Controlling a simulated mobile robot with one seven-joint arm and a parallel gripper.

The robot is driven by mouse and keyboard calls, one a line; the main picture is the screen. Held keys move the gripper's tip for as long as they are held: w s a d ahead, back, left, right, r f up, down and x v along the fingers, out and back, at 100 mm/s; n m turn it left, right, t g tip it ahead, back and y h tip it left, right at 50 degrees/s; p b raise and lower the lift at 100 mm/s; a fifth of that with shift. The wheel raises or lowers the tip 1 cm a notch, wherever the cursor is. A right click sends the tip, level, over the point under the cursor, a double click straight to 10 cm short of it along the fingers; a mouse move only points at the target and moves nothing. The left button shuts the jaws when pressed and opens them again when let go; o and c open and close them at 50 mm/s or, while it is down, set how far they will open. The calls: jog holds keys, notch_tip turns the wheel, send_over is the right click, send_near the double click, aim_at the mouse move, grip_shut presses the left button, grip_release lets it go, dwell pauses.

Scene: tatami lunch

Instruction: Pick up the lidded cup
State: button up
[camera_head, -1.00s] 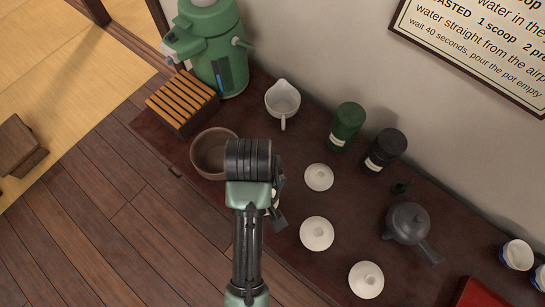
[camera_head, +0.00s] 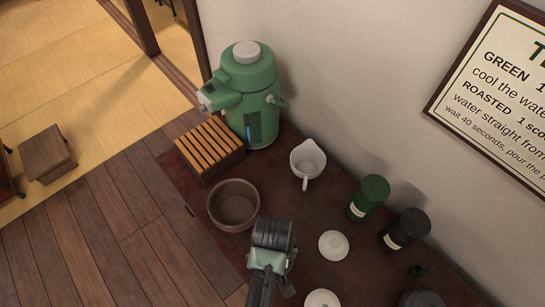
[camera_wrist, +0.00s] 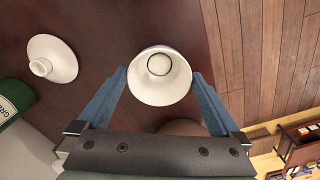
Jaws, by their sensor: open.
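A white lidded cup (camera_wrist: 160,82) with a round knob on top shows in the wrist view. It lies between the fingertips of my gripper (camera_wrist: 160,75), which is open with one blue-grey finger on each side. The fingers look close to the rim; I cannot tell whether they touch it. In the head view, my gripper and wrist (camera_head: 286,284) hide this cup.
A brown bowl (camera_head: 234,205) stands just beyond my wrist. A white pitcher (camera_head: 307,163), green canister (camera_head: 369,197), black canister (camera_head: 405,230) and green air pot (camera_head: 245,95) stand along the wall. A slatted wooden box (camera_head: 210,148) is at the far left end of the dark table.

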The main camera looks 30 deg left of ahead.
jog(key=shift+f, duration=1.35)
jog(key=c, duration=1.1)
jog(key=shift+w+r, duration=0.1)
jog(key=shift+r, duration=0.05)
